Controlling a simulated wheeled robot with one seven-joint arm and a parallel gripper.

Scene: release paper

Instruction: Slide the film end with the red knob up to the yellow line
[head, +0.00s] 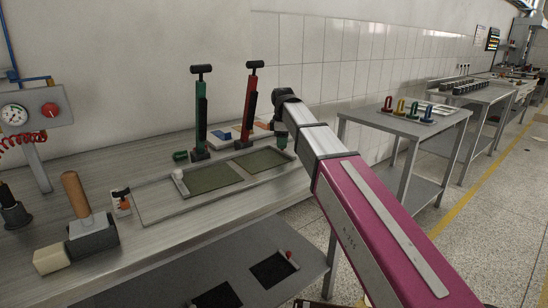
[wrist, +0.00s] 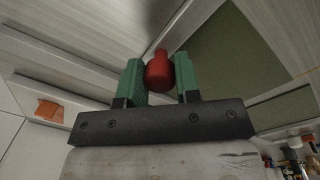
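The red knob (wrist: 159,72) shows in the wrist view between my two green fingers, which touch or nearly touch it on both sides; my gripper (wrist: 160,80) appears shut on it. In the head view my gripper (head: 282,142) is low at the right end of a flat frame on the bench, and the knob there is hidden. The frame holds two dark green panels (head: 212,179), and one also shows beside the gripper in the wrist view (wrist: 235,55). A pale knob (head: 178,174) stands at the frame's left end.
A green-bodied upright tool (head: 200,115) and a red-bodied one (head: 249,108) stand behind the frame, close to my arm. A wooden-handled block (head: 90,232) stands at front left. The lower shelf holds dark panels and another red knob (head: 289,254).

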